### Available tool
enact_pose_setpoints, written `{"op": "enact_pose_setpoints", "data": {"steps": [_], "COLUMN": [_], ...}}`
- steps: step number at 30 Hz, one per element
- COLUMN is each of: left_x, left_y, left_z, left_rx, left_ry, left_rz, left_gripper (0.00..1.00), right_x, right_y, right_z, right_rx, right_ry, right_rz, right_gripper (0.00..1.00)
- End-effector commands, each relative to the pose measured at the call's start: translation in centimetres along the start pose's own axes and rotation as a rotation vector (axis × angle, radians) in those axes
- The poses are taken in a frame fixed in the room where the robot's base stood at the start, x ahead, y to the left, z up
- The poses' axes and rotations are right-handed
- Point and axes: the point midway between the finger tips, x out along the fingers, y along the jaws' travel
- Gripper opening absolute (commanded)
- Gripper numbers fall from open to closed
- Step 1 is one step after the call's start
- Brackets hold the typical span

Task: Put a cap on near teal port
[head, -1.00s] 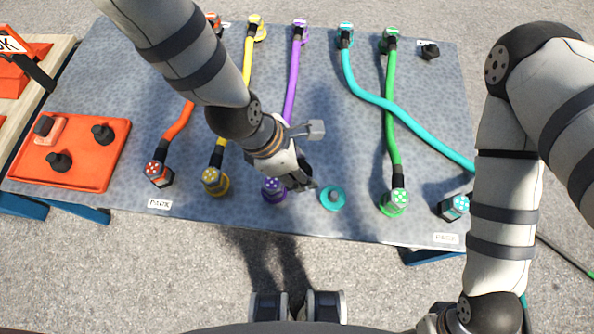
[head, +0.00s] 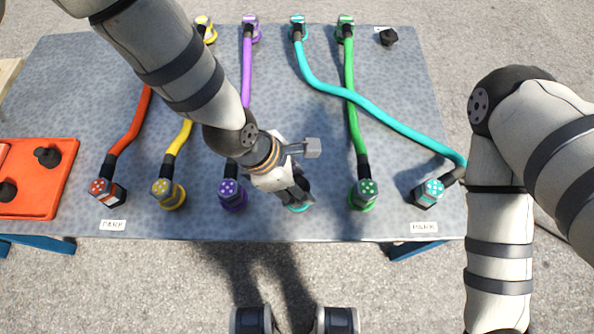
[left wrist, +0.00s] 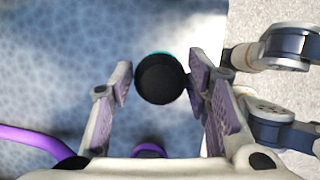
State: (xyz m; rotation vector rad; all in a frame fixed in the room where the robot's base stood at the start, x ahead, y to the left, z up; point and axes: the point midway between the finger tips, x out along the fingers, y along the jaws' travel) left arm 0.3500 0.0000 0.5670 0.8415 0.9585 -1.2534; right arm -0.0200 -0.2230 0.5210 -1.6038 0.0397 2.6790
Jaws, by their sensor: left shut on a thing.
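The near teal port (head: 299,209) shows as a teal rim at the near edge of the table, between the purple and green plugs. My left gripper (head: 301,194) is directly over it and hides most of it. In the left wrist view, the gripper is shut on a round black cap (left wrist: 160,78) held between its fingers. A thin teal edge (left wrist: 158,53) shows just behind the cap, so the two nearly line up. I cannot tell whether the cap touches the port. My right gripper is out of view; only its arm shows at the right.
The purple plug (head: 233,193) sits close left of my left gripper, the green plug (head: 364,191) to its right. The teal cable's near plug (head: 429,191) lies by the right PARK label (head: 424,227). An orange tray (head: 35,204) holds black caps. Another black cap (head: 388,37) is far right.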

Motion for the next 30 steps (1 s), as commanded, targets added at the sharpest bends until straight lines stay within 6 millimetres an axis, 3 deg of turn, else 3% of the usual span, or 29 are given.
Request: {"op": "enact_pose_setpoints", "data": {"steps": [1,6,30], "left_x": [1.3,2.4,2.2], "left_y": [-0.2,-0.1,0.0], "left_z": [-0.5,-0.9,-0.9], "left_rx": [-0.003,-0.001,-0.001], "left_ry": [0.001,0.0,-0.001], "left_rz": [-0.007,-0.002,0.001], "left_gripper": [0.16,0.16,0.16], "right_x": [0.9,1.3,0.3], "right_y": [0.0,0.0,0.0], "right_z": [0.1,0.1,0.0], "right_rx": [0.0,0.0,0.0], "right_ry": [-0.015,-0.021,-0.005], "right_rz": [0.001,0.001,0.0], "right_gripper": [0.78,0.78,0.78]}}
